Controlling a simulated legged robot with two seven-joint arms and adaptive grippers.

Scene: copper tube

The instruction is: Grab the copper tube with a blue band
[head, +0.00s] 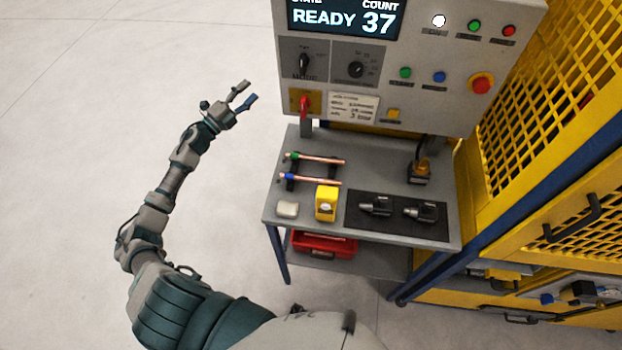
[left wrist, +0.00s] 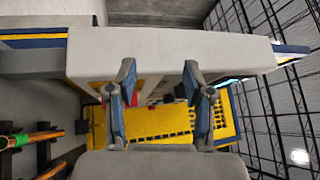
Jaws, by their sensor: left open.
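The copper tube with a blue band (head: 312,179) lies on a dark rack on the grey table, its blue band at the left end. A second copper tube with a green band (head: 320,159) lies parallel, just behind it. My left gripper (head: 249,92) is open and empty, up and left of both tubes, beyond the table's left edge. In the left wrist view the open fingers (left wrist: 158,78) frame no tube. The green-banded tube (left wrist: 42,137) shows there at the left edge, with part of another tube (left wrist: 50,170) below it, its band not visible. My right gripper is not in view.
A control panel (head: 430,60) stands behind the table (head: 375,165). A yellow box (head: 326,203), a white block (head: 287,209) and a dark mat (head: 360,222) with tools lie in front of the tubes. A red bin (head: 325,244) is below. Floor at left is clear.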

